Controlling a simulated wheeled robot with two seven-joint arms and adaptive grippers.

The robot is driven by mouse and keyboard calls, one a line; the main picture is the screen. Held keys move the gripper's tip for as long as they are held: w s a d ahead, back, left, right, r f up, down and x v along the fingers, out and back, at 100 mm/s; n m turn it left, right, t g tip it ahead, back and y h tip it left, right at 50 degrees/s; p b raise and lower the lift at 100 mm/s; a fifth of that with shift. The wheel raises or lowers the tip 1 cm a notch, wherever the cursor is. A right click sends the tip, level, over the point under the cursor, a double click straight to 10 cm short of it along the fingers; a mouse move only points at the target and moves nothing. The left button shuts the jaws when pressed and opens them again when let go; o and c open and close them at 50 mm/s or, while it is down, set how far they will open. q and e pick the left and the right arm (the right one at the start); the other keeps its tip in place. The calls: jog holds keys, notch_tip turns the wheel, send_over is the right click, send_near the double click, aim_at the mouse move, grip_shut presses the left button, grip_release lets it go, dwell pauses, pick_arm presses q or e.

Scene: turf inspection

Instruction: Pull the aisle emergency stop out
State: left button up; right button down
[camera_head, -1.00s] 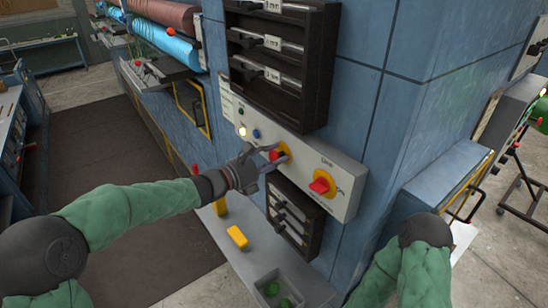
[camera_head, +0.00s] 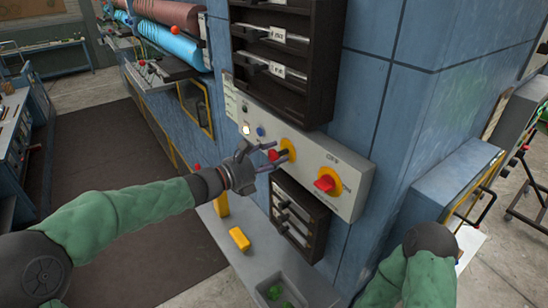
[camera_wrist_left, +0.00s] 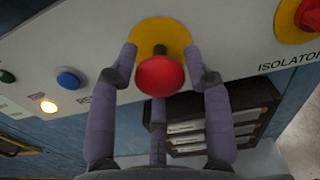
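The aisle emergency stop is a red mushroom button (camera_head: 279,155) on a yellow round plate on the grey control panel (camera_head: 347,160). In the left wrist view the red head (camera_wrist_left: 160,76) stands off the yellow disc (camera_wrist_left: 158,33), with a short dark stem showing between. My left gripper (camera_head: 275,155) is at the button. In the wrist view its fingers (camera_wrist_left: 160,52) are spread on either side of the head, with small gaps. A third finger lies below, partly hidden by the head. My right gripper is out of view; only my right arm shows.
A red isolator knob on yellow (camera_head: 327,184) sits right of the button. A blue button (camera_head: 260,131) and a lit lamp (camera_head: 246,128) are to the left. Dark drawer racks (camera_head: 285,60) are above and below the panel. A yellow block (camera_head: 239,238) lies on the ledge below.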

pick_arm(q)
jog(key=shift+o, duration=0.3)
jog(key=shift+s+a, duration=0.1)
jog(key=shift+a, duration=0.05)
jog(key=shift+s+a, duration=0.15)
jog(key=shift+a, duration=0.2)
jog(key=v, duration=1.1)
